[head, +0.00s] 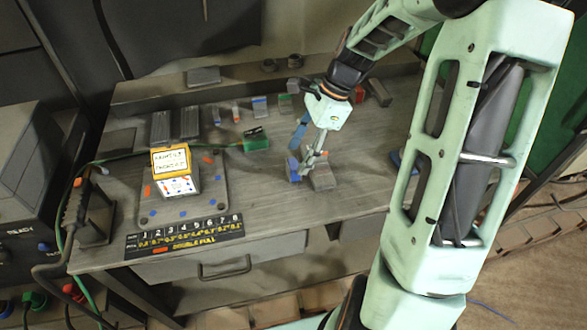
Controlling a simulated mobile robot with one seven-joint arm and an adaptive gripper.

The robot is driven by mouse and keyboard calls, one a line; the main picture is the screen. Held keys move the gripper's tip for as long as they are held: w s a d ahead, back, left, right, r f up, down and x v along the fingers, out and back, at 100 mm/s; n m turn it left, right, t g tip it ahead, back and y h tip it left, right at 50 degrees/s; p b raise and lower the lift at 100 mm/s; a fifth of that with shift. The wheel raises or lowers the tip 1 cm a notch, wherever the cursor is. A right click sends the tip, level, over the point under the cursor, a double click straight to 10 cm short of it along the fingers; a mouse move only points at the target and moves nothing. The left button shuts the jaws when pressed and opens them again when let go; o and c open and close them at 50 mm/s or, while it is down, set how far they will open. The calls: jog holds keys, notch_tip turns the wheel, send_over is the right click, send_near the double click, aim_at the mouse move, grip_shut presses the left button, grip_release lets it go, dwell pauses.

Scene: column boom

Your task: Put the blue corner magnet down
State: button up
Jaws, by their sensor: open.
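A small blue block, which looks like the blue corner magnet (293,168), is on the grey workbench at my gripper's tips, left of a grey block. My gripper (308,163) points down over the bench and is open. One finger is close beside the blue piece; I cannot tell whether they touch. Another blue part (298,132) shows higher up beside my gripper's left side; what it belongs to is unclear.
The grey block (323,177) stands right beside my gripper. A plate with a yellow-framed card (171,162) and coloured bits lies left, a green connector (257,142) behind. Several small blocks line the back. The bench (265,200) is clear in front.

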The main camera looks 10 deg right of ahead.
aim_at(293, 163)
jog(key=shift+w+x, duration=0.15)
jog(key=shift+x, duration=1.05)
jog(key=shift+w+x, duration=0.15)
jog(key=shift+x, duration=1)
jog(key=shift+d, duration=0.15)
grip_shut()
jog(key=shift+r, duration=0.1)
